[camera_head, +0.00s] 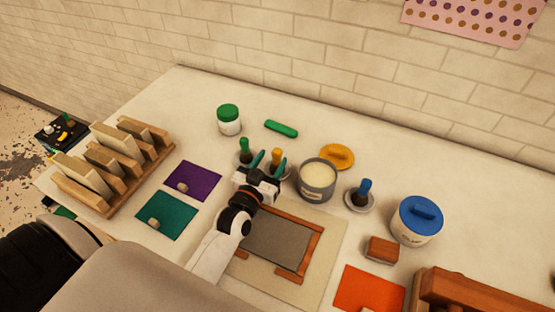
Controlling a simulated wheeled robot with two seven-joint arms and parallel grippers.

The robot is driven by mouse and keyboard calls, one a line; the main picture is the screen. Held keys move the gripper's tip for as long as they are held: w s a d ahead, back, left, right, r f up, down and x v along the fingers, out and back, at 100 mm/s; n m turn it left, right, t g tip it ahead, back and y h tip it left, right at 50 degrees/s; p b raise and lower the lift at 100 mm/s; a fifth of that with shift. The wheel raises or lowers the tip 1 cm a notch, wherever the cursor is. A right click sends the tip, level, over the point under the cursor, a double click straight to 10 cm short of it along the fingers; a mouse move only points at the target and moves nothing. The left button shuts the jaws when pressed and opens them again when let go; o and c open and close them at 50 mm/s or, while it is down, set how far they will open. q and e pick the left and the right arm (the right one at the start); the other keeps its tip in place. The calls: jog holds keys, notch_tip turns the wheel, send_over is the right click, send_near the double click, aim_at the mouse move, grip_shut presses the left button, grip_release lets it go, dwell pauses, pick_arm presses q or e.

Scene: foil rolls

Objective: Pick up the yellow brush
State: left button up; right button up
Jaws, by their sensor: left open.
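The yellow brush (277,154) stands upright, its yellow handle up, in a small dish near the middle of the table. My left gripper (268,164) is open at that dish, its two teal fingers pointing away from me. The brush handle shows between and just beyond the fingertips; I cannot tell whether they touch it. The lower part of the brush is partly hidden by the gripper. My right gripper is not in view.
A green brush (244,148) stands close on the left. A grey pot (318,179) stands close on the right, with a yellow lid (338,155) behind it. A blue brush (363,190) and blue-lidded jar (419,220) stand farther right. A wooden-framed screen (276,240) lies in front.

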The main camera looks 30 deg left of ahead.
aim_at(279, 150)
pick_arm(q)
jog(key=shift+w, duration=0.35)
jog(key=w+p, duration=0.2)
jog(key=w, duration=0.2)
jog(key=shift+w+r, duration=0.1)
jog(key=shift+r, duration=0.1)
jog(key=shift+w+f, duration=0.15)
jog(key=shift+w, duration=0.2)
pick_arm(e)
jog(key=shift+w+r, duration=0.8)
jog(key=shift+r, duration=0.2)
pick_arm(q)
jog(key=shift+s, duration=0.1)
jog(key=shift+c, duration=0.3)
jog(key=c, duration=1)
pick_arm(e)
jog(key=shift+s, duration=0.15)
